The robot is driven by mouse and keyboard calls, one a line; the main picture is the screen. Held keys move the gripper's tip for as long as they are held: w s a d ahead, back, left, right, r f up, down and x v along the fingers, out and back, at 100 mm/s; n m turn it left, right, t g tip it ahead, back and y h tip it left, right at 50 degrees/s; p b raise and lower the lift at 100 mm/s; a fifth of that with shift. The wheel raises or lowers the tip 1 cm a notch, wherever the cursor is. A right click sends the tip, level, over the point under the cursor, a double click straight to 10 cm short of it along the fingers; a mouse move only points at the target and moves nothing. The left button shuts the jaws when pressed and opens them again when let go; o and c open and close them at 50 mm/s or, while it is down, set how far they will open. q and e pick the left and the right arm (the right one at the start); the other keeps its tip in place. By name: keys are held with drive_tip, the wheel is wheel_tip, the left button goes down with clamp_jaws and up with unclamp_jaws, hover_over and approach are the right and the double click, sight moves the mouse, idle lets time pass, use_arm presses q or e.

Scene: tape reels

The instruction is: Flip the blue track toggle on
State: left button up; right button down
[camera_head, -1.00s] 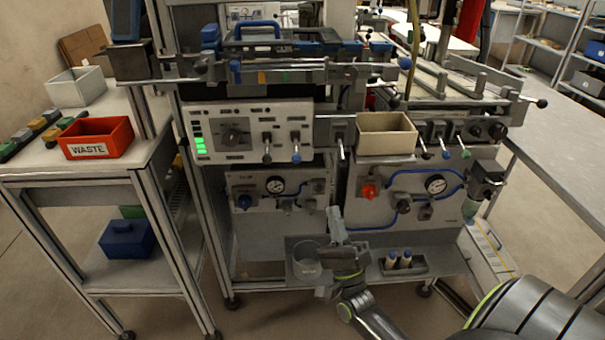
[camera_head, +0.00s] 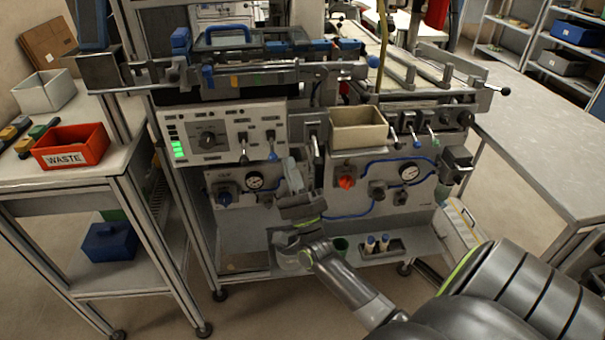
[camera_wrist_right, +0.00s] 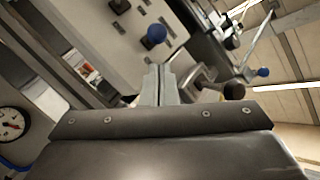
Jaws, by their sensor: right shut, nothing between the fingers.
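My right gripper (camera_head: 292,165) is shut and empty, just below and right of the box's right lever. In the wrist view its fingers (camera_wrist_right: 158,82) point toward a panel with a blue ball tip (camera_wrist_right: 154,33), apart from it. My left gripper is not in view.
A beige bin (camera_head: 358,136) sits right of the box, near a hanging lever (camera_head: 315,150). A rail (camera_head: 240,82) runs above. A red waste bin (camera_head: 72,153) stands left.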

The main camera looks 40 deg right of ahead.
drive_tip(key=shift+a+r, duration=0.3)
drive_tip(key=shift+a, duration=0.35)
